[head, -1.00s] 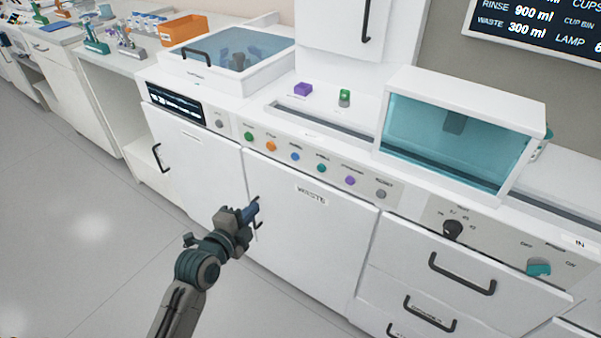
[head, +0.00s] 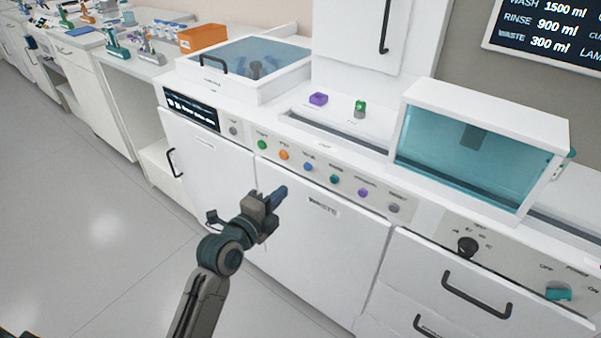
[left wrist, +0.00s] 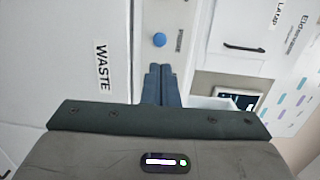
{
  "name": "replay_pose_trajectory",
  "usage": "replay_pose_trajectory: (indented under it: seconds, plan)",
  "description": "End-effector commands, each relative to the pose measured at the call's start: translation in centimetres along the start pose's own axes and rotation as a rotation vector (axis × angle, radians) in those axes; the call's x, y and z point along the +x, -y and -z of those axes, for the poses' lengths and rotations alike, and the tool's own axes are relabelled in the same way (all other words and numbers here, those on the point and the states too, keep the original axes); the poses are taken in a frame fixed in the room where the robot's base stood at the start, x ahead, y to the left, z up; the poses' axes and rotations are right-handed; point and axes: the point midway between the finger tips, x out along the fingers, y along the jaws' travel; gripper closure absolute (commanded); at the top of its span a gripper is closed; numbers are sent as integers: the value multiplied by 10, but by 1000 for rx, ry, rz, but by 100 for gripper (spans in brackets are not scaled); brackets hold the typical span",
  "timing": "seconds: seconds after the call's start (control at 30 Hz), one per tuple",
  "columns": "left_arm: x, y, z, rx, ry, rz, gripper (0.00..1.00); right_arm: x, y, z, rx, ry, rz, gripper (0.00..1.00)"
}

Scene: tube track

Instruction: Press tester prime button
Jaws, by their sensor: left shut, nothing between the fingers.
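The tester's front panel (head: 348,190) carries a row of coloured buttons. The blue button (head: 308,167) is third from the left among the coloured ones; the small label by it is too blurred to read surely. It also shows in the left wrist view as a round blue button (left wrist: 160,40), just beyond the fingertips. My left gripper (head: 281,192) is shut and empty, its blue fingers together, in front of the cabinet door below the button row. In the left wrist view, the shut fingers (left wrist: 161,72) point at the blue button with a gap between.
Neighbouring buttons are orange (head: 284,155) on the left and teal (head: 334,179) on the right. The WASTE door (head: 320,250) stands below the panel. A teal-windowed chamber (head: 480,150) sits on the counter at right. The floor at left is clear.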

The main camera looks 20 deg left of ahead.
Motion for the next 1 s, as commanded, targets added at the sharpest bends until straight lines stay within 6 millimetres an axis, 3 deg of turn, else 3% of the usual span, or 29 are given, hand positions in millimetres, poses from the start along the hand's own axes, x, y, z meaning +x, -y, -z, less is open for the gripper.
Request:
replay_pose_trajectory:
  seconds: [0.2, 0.43, 0.63, 1.0]
  plan:
    - [49, 2, 0, -4, -1, 0, 100, 18, 0, -12, 3, 19, 2, 51]
    - [84, 2, 0, -3, -1, 0, 100, 38, 1, -26, 5, 36, 4, 51]
    - [96, 0, 0, -2, -1, 0, 100, 45, 2, -31, 6, 40, 5, 51]
    - [97, 0, 0, -1, -1, 0, 100, 46, 2, -32, 6, 41, 4, 51]
